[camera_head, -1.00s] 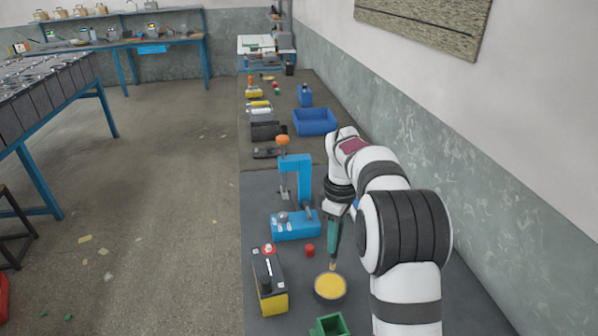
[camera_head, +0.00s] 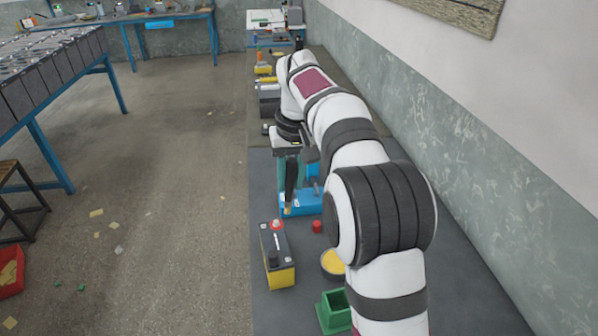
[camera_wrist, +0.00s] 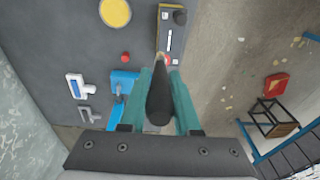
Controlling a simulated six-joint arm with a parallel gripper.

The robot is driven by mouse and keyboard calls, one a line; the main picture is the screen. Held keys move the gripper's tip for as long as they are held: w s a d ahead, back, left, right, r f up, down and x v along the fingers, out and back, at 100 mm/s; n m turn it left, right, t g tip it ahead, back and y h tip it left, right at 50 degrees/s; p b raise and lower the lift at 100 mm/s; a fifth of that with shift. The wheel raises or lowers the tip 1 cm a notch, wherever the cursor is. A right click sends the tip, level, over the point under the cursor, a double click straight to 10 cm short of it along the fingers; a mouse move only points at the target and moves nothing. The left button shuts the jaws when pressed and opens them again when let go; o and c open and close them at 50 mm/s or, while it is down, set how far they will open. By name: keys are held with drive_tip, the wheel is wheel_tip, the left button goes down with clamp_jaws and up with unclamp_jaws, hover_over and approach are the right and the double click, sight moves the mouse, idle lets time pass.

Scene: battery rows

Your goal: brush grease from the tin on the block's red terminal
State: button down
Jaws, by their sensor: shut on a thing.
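The block (camera_head: 281,270) is a dark battery with a yellow base, standing near the bench's left edge. Its red terminal (camera_head: 276,225) is on the far end of its top and shows in the wrist view (camera_wrist: 170,61). My gripper (camera_head: 288,162) is shut on a brush with a dark handle (camera_head: 291,178), pointing down. In the wrist view, my gripper's teal fingers (camera_wrist: 161,82) flank the handle, and the brush tip appears close beside the red terminal. In the head view the tip is slightly above it; contact cannot be told. The tin (camera_head: 332,263) of yellow grease is partly hidden by my arm.
A blue press (camera_head: 302,203) stands behind, partly hidden by my arm. A green box (camera_head: 333,312) is at the front. The bench between block and red cap is clear.

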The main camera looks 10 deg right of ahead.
drive_tip(key=w+a+f, duration=0.2)
drive_tip(key=w+f, duration=0.3)
drive_tip(key=f, duration=0.3)
drive_tip(key=shift+w+t, duration=0.3)
drive_tip(key=shift+w, duration=0.1)
drive_tip(key=shift+a+f, duration=0.1)
drive_tip(key=shift+f, duration=0.5)
idle(0.9)
drive_tip(key=shift+s, duration=0.2)
drive_tip(key=shift+w, duration=0.4)
idle(0.5)
drive_tip(key=shift+s, duration=0.35)
idle(0.8)
drive_tip(key=shift+w, duration=0.35)
drive_tip(key=shift+s, duration=0.4)
drive_tip(key=shift+w, duration=0.2)
idle(0.7)
